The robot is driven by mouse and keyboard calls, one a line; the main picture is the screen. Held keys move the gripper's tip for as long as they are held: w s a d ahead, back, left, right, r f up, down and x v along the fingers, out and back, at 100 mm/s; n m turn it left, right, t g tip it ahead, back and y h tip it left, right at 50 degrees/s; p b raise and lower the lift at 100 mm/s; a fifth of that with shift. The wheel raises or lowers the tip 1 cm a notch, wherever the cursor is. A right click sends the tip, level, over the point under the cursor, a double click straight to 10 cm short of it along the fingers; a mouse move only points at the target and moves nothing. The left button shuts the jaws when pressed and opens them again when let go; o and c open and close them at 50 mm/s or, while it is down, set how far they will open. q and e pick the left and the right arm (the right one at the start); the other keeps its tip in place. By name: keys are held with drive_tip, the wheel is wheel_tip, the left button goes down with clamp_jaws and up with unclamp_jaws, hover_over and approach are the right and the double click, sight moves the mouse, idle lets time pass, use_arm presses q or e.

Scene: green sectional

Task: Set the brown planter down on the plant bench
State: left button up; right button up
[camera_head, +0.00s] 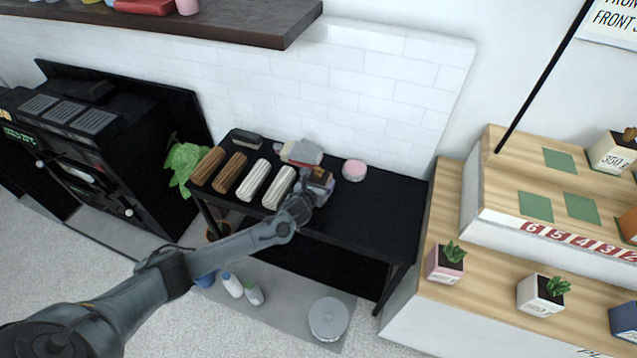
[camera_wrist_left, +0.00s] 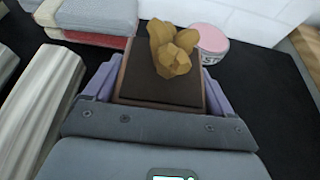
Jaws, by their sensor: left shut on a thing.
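The brown planter (camera_head: 319,176) is over the back middle of the black table in the head view. My left gripper (camera_head: 312,190) is shut on it. In the left wrist view the planter (camera_wrist_left: 138,84) sits between the fingers of my left gripper (camera_wrist_left: 157,98), with dark soil and a yellow-brown succulent on top. Whether its base touches the table is hidden. The plant bench (camera_head: 400,275) is the stepped wooden stand at the right, with small potted plants and green square patches on its upper step. My right gripper is not in view.
The black table (camera_head: 375,205) carries rolled towels (camera_head: 254,180), folded cloths (camera_head: 300,152) and a pink-lidded round tin (camera_head: 354,169). Its right part is clear. A thin black pole (camera_head: 545,75) slants above the bench. A pink pot (camera_head: 445,265) and a white pot (camera_head: 541,296) stand on the lower step.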

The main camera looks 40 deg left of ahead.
use_arm(q)
drive_tip(key=o, duration=1.1)
drive_tip(key=shift+f, duration=0.1)
